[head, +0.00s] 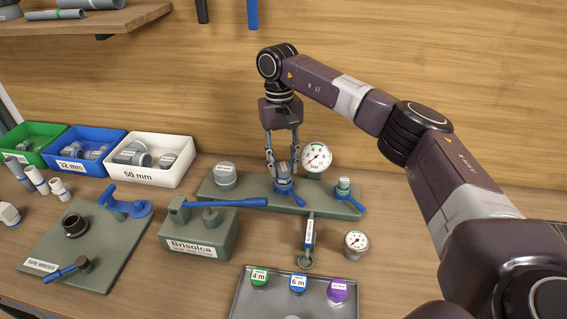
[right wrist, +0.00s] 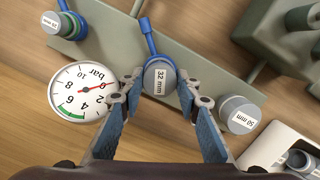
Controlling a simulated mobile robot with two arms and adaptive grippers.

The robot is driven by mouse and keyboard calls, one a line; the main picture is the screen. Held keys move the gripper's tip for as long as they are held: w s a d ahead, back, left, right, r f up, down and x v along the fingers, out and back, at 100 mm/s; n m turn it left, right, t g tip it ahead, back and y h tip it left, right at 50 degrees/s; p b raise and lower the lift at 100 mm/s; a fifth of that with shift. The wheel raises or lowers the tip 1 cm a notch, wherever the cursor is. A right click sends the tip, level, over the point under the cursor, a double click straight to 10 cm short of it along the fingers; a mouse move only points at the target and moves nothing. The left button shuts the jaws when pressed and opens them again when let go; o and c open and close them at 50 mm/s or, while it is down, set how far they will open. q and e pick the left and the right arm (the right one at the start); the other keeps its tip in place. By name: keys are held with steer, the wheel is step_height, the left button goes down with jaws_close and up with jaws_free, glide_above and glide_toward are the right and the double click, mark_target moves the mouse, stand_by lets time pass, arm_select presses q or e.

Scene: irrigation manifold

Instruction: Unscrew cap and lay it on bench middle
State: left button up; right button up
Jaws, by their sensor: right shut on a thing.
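The green manifold (head: 325,203) lies on the bench. On it stand a large grey cap labelled 50 mm in the wrist view (right wrist: 240,115), a middle grey cap (head: 284,183) labelled 32 mm, and a small cap (head: 343,186) at the right end. My right gripper (head: 283,172) points down with its fingers on both sides of the 32 mm cap, shut on it. In the right wrist view the cap (right wrist: 160,76) sits between the fingertips, over a blue ring and by a blue lever (right wrist: 148,35). The cap is still at its port. My left gripper is not in view.
A pressure gauge (head: 317,157) stands close behind the held cap. In front are the Brisolca block (head: 198,240) with a blue-handled lever, a loose gauge (head: 357,241) and a tray (head: 345,308) with coloured caps. Green, blue and white bins (head: 150,172) stand left.

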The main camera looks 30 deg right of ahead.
steer(key=shift+s+a+f, duration=0.25)
steer(key=shift+s+f, duration=0.05)
steer(key=n, duration=0.4)
steer(key=shift+n+h, duration=0.3)
steer(key=shift+h, duration=0.1)
steer(key=o, duration=1.4)
steer(key=shift+s+r, duration=0.1)
steer(key=shift+r, duration=0.15)
steer(key=shift+o, duration=1.2)
steer(key=shift+d, duration=0.1)
steer(key=shift+r, duration=0.15)
